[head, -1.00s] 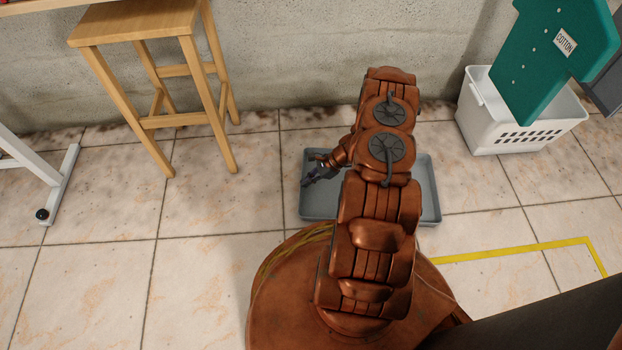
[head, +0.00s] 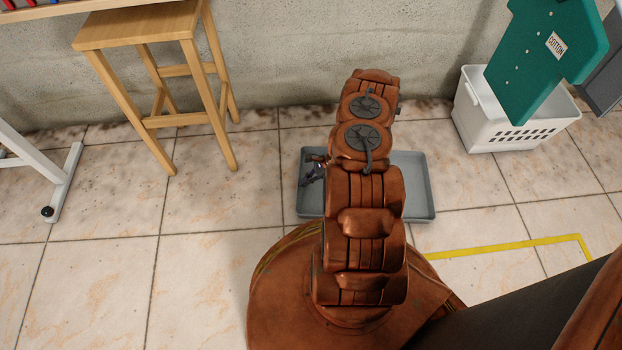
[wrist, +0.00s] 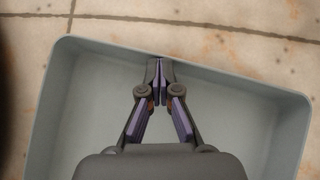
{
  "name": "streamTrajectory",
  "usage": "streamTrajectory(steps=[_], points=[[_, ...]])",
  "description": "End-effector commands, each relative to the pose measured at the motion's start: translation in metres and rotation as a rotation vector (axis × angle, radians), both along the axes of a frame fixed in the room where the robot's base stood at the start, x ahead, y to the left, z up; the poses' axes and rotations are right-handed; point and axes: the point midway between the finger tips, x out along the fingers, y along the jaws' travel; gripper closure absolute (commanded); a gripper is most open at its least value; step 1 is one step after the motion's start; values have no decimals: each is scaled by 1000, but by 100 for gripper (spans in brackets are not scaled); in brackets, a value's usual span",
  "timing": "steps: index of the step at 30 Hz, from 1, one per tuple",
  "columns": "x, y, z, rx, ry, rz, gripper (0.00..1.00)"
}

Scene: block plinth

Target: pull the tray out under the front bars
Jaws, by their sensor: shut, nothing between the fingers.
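A shallow grey-blue tray (head: 419,180) lies on the tiled floor behind my base, partly hidden by my copper arm in the head view. My gripper (head: 309,180) is over the tray's left part in that view. In the wrist view the gripper (wrist: 158,62) is shut and empty, with its fingertips together over the tray near one wall (wrist: 215,66). I cannot tell whether the fingertips touch that wall or the tray floor. No front bars can be made out in these frames.
A wooden stool (head: 137,26) stands at the back left, and a white metal leg (head: 62,186) is at the far left. A white basket (head: 508,135) with a green board (head: 543,58) stands at the back right. Yellow tape (head: 505,247) marks the floor at right.

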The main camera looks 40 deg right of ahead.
Motion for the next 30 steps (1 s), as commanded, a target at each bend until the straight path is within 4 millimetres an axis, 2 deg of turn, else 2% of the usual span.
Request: streamTrajectory(steps=[5, 10, 15, 21, 30], points=[[-4, -12, 2, 1, -1, 1, 100], [-12, -34, 1, -4, 1, 7, 100], [-22, -56, 31, -2, -3, 5, 100], [-34, -80, 55, -4, -2, 2, 100], [-42, -95, 71, -2, -1, 6, 100]])
